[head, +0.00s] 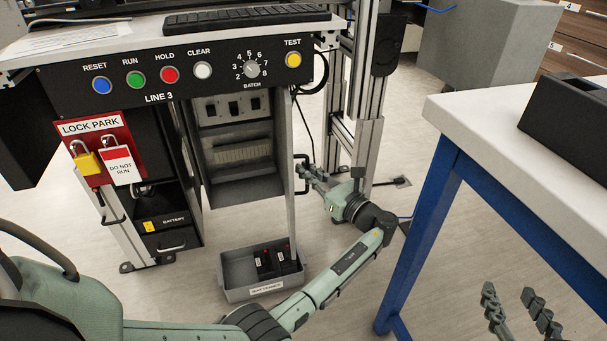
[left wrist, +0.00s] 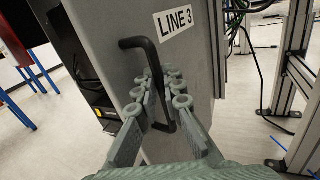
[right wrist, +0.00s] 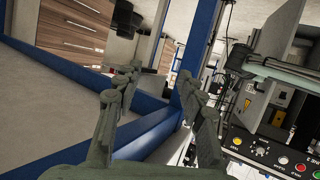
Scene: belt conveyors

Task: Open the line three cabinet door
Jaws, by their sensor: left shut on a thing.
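The line three cabinet door (head: 290,165) stands swung out, seen nearly edge-on in the head view. Its grey face with the LINE 3 label (left wrist: 174,22) shows in the left wrist view. The cabinet interior (head: 238,150) is exposed, with switches and a terminal strip. My left gripper (head: 308,173) is shut on the black door handle (head: 298,176), on the door's right side. The handle (left wrist: 138,43) also shows between its fingers in the left wrist view. My right gripper (head: 512,295) is open and empty, low beside the blue-legged table; its spread fingers show in the right wrist view (right wrist: 150,92).
A grey batteries bin (head: 240,294) sits on the floor below the door. A lock park board (head: 85,140) with padlocks and a battery drawer (head: 168,228) are at left. An aluminium post (head: 368,150) stands behind my left gripper. The white table (head: 500,150) fills the right.

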